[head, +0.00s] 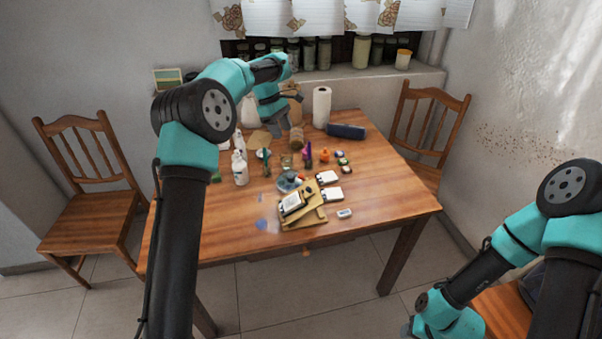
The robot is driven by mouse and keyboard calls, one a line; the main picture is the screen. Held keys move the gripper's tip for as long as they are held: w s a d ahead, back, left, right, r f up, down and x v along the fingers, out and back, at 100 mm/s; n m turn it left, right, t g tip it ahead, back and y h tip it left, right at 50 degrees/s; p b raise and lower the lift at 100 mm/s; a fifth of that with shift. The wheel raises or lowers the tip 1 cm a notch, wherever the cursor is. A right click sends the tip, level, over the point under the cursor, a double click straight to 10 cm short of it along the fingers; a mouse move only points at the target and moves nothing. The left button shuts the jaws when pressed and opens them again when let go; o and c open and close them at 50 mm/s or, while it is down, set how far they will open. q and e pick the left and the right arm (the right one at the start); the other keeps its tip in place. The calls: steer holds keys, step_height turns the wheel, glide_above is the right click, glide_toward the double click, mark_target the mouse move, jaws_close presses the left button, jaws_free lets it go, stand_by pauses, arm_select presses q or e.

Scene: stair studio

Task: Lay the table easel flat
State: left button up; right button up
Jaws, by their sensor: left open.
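The table easel (316,216) is a small light-wood stand near the front edge of the wooden table. A pale, dark-edged panel (293,203) rests on it. The easel looks tilted, but its exact angle and its rear support are hard to make out. My left gripper (284,122) is open over the back of the table, well behind the easel and apart from it. Its fingers are small and dark here, partly in front of the things behind. My right arm is at the lower right, off the table, and its gripper does not show.
Close behind the easel are a round palette (288,183) and small white pads (328,177). A white bottle (240,169), brush jars, a paper roll (321,107) and a dark case (346,131) stand farther back. The table's right side (395,190) is clear. Chairs flank the table.

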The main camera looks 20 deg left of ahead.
mark_target(300, 174)
arm_select(q)
steer(key=x, duration=1.7)
steer(key=shift+d+f, duration=0.1)
steer(key=shift+d, duration=0.1)
jaws_close()
